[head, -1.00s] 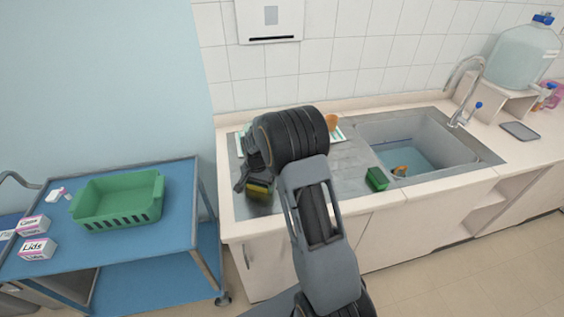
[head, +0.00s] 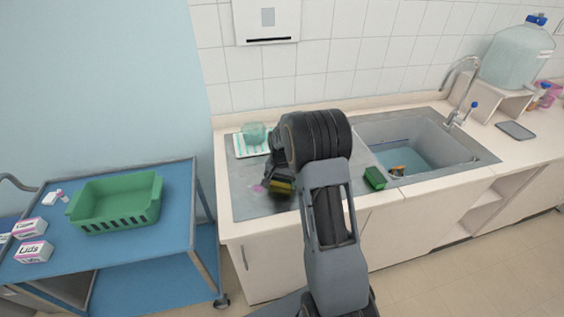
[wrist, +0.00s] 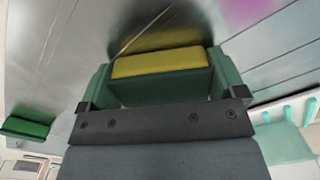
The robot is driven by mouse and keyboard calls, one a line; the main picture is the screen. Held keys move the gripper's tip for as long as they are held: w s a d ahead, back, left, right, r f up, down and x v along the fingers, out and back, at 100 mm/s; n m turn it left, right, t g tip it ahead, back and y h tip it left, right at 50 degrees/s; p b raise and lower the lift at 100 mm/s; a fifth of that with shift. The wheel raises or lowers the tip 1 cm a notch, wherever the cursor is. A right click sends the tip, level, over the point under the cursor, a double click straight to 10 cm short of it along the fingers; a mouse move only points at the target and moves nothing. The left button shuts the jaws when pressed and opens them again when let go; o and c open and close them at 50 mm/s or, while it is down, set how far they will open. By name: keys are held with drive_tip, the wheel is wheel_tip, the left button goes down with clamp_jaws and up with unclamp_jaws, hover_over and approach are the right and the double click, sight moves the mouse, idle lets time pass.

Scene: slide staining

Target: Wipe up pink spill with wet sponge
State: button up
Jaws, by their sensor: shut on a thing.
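My gripper (wrist: 163,85) is shut on a yellow and green sponge (wrist: 160,64). The sponge also shows in the head view (head: 281,188), low at the steel drainboard (head: 250,207); I cannot tell if it touches the steel. A pink spill (head: 259,189) lies on the drainboard just left of the sponge in the head view. In the wrist view the pink spill (wrist: 245,10) is at the top right, apart from the sponge. My arm hides part of the drainboard.
A striped mat (head: 240,151) with a glass bowl (head: 254,133) is at the back left. A blue cart (head: 120,250) with a green basket stands left.

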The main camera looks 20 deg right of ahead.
drive_tip(key=shift+r+p, duration=2.2)
drive_tip(key=shift+r, duration=1.95)
drive_tip(key=shift+a, duration=0.1)
